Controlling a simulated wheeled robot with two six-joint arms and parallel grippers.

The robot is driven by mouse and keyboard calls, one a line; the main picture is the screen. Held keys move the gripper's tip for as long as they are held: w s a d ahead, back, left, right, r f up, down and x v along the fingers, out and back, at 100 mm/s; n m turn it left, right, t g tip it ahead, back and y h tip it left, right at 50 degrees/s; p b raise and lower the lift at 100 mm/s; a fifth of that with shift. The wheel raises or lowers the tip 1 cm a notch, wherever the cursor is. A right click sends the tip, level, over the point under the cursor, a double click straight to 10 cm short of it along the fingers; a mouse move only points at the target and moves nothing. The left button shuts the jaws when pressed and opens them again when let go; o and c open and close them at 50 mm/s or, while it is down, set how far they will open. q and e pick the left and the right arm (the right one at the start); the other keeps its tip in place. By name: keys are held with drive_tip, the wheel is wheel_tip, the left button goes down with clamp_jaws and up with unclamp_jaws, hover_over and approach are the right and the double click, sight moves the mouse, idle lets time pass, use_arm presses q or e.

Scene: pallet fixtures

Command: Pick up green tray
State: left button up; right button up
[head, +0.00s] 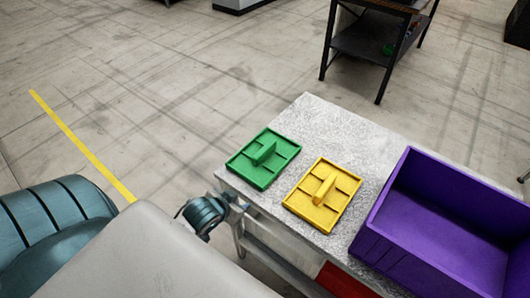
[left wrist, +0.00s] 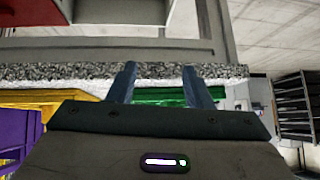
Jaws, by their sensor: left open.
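The green tray (head: 264,158) lies flat on the speckled table top near its left corner, with a raised handle across its middle. A strip of the green tray (left wrist: 160,96) shows between and beside my fingers in the left wrist view. My left gripper (head: 238,206) is at the table's near left edge, short of the tray and not touching it. In the left wrist view my left gripper (left wrist: 158,72) has its two fingers apart with nothing held. My right gripper is not in view.
A yellow tray (head: 322,195) lies to the right of the green one. A purple bin (head: 400,262) stands further right on the table (head: 345,124). Something red (head: 342,282) sits below the table top. A dark shelf stand (head: 372,42) is at the back.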

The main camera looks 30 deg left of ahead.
sight(261, 151)
use_arm(q)
drive_tip(key=w+r+t, duration=0.1)
drive_tip(key=r, duration=0.1)
drive_tip(key=w+a+r+t, duration=0.1)
drive_tip(key=w+r, duration=0.1)
drive_tip(key=w+a+r+t+h, duration=0.1)
drive_tip(key=w+r, duration=0.1)
drive_tip(key=shift+w+a+r, duration=0.1)
drive_tip(key=shift+w, duration=0.1)
drive_tip(key=w, duration=0.1)
drive_tip(key=w+a+r+t, duration=0.1)
drive_tip(key=h, duration=0.1)
drive_tip(key=shift+w+a+r+t, duration=0.35)
drive_tip(key=shift+w+t, duration=0.05)
drive_tip(key=shift+w, duration=0.35)
drive_tip(key=x, duration=0.4)
drive_tip(key=shift+w, duration=0.25)
drive_tip(key=shift+w+f, duration=0.2)
drive_tip(key=shift+w, duration=0.2)
drive_tip(key=p+x, duration=0.1)
drive_tip(key=x, duration=0.3)
drive_tip(key=shift+w+d+f, duration=0.1)
drive_tip(key=shift+d+f, duration=0.05)
drive_tip(key=shift+w+f+p, duration=0.2)
drive_tip(key=shift+w+p, duration=0.1)
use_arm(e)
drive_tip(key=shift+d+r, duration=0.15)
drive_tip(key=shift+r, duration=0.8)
